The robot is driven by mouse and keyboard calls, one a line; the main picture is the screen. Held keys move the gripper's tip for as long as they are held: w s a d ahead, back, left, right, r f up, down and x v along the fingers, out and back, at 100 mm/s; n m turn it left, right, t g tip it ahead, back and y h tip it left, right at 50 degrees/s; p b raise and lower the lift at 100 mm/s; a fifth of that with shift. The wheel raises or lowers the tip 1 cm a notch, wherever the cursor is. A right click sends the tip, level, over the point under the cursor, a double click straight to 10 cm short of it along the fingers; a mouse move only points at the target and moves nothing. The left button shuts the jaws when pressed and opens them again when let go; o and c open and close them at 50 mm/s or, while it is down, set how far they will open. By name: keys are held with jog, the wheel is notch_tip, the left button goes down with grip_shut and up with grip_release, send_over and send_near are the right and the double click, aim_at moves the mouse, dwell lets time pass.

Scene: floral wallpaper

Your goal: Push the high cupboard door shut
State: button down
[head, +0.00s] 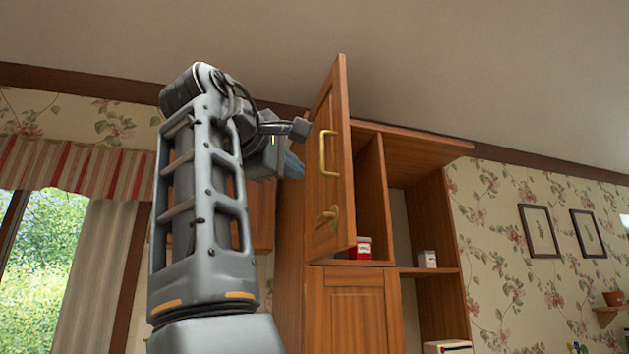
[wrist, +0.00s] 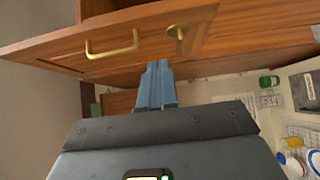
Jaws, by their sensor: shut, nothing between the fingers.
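The high cupboard door (head: 336,160) is wooden and stands wide open, swung out toward me, with a brass handle (head: 323,154) and a brass key plate (head: 327,216) below it. The cupboard interior (head: 369,200) shows to the right of the door. My gripper (head: 293,165) is just left of the door's outer face in the head view. In the wrist view, my gripper's blue fingers (wrist: 156,84) are together and empty, beside the door (wrist: 150,38) near its lock end. I cannot tell whether they touch it.
A red-and-white box (head: 360,248) stands inside the cupboard. Open shelves (head: 430,271) hold a small white container to the right. A lower cupboard door (head: 346,310) is closed. In the wrist view, jars and a green-lidded container (wrist: 269,82) stand below.

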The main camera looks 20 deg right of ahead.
jog(key=p, duration=0.3)
send_near(343, 193)
jog(key=w, duration=0.4)
jog(key=d, duration=0.3)
jog(key=shift+w+d+r+p, duration=0.1)
jog(key=shift+p, duration=0.3)
jog(key=shift+d, duration=0.45)
